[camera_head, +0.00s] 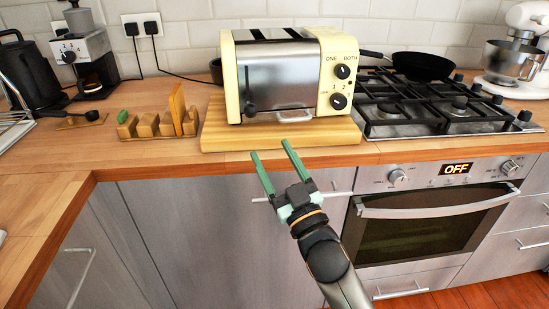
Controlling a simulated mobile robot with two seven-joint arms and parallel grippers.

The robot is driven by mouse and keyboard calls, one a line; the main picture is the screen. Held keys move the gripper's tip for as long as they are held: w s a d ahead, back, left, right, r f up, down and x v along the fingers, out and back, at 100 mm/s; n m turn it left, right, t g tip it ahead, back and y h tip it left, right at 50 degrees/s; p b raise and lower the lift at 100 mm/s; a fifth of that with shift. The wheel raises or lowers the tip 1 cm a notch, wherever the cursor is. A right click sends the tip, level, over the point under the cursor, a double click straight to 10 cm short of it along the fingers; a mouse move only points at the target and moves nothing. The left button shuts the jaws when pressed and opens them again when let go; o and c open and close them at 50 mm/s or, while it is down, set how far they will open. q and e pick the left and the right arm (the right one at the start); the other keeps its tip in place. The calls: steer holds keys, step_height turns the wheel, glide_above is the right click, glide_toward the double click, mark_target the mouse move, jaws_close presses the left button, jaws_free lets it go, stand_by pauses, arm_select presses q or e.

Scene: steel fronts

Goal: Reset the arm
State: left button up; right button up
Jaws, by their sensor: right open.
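My right gripper (279,165) is in the middle of the head view, its two green fingers apart with nothing between them. My right arm comes up from the bottom edge. The fingertips show just below the front edge of a wooden board (225,138), in front of the counter edge. A cream and steel toaster (284,83) stands on that board, with two dark knobs on its right side. The fingers appear apart from the toaster. My left gripper does not show.
A gas hob (440,103) with a black pan (423,66) is right of the toaster, above an oven (425,225) reading OFF. A wooden rack (158,125), a coffee grinder (85,55) and a black kettle (30,75) stand left. The counter's left front (45,195) is mostly clear.

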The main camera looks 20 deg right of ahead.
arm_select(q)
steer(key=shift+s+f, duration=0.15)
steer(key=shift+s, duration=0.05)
arm_select(e)
steer(key=shift+s, duration=0.1)
steer(key=shift+f, duration=0.1)
steer(key=s+a+f+g, duration=0.1)
steer(key=s+f+g, duration=0.3)
steer(key=f, duration=0.7)
steer(key=s+a+f+g, duration=0.1)
steer(key=s+f+g, duration=0.2)
steer(key=f, duration=0.7)
steer(key=s+a+f+g+y, duration=0.25)
steer(key=s+f+g, duration=0.45)
steer(key=s+f, duration=0.75)
arm_select(q)
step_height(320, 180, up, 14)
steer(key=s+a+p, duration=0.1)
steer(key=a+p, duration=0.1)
steer(key=p, duration=1.6)
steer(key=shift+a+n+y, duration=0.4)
arm_select(e)
step_height(320, 180, up, 14)
steer(key=s+d+m+t+h, duration=0.1)
steer(key=d, duration=0.1)
steer(key=shift+d+h, duration=0.15)
steer(key=shift+h, duration=0.2)
